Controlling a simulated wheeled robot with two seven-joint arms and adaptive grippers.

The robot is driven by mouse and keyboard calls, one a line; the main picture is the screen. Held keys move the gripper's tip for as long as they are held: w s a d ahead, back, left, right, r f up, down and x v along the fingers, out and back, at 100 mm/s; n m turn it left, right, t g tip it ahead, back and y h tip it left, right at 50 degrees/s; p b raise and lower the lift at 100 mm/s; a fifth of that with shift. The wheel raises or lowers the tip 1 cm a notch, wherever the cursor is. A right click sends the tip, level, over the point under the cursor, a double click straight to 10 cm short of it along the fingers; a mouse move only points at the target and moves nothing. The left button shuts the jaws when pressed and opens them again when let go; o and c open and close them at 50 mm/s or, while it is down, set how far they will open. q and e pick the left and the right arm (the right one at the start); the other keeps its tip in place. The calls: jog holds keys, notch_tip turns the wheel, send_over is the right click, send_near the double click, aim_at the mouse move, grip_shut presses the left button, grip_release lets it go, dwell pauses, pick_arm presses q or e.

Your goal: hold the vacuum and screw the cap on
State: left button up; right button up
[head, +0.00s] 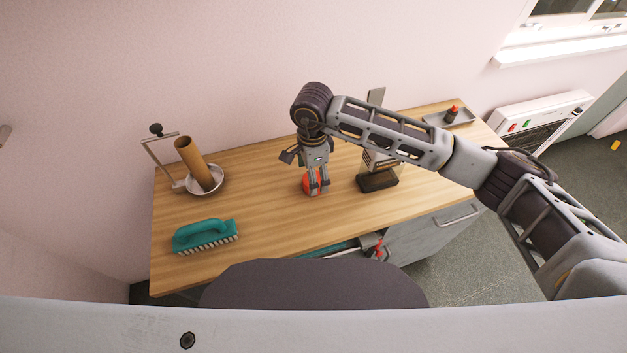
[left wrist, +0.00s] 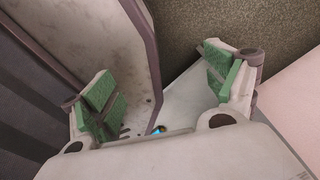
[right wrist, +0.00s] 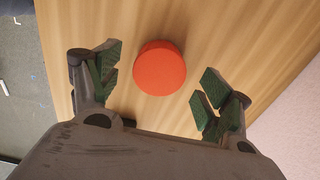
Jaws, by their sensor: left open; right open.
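A red-orange round object (head: 307,184) stands on the wooden table; in the right wrist view it shows as a plain disc (right wrist: 160,68). I cannot tell whether it is the vacuum or its cap. My right gripper (head: 316,190) points down at it, open, with a finger on either side of the disc in the right wrist view. I see no clear grip on it. A small red and dark object (head: 452,114) sits in a grey tray at the back right; it may be the cap. My left gripper (left wrist: 160,82) is open and empty, outside the head view.
A dark-based object (head: 378,181) stands right of my right gripper, partly hidden by my arm. A teal brush (head: 205,236) lies at the front left. A brown tube (head: 193,160) leans in a metal bowl (head: 219,186) at the back left. The table's front middle is clear.

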notch_tip(320, 180, down, 3)
jog(key=shift+d+r+p, duration=0.1)
jog(key=shift+r+p, duration=0.1)
jog(key=shift+p, duration=0.1)
jog(key=shift+w+f, duration=0.1)
jog(key=shift+f, duration=0.35)
pick_arm(q)
jog(key=shift+d+r, duration=0.25)
jog(key=shift+d, duration=0.3)
jog(key=shift+d+r, duration=0.2)
jog(key=shift+d, duration=0.35)
jog(key=shift+a, duration=0.15)
pick_arm(e)
jog(key=shift+c, duration=0.5)
pick_arm(q)
jog(key=shift+s+a, duration=0.15)
jog(key=shift+a, duration=0.5)
pick_arm(e)
jog(key=c, duration=0.8)
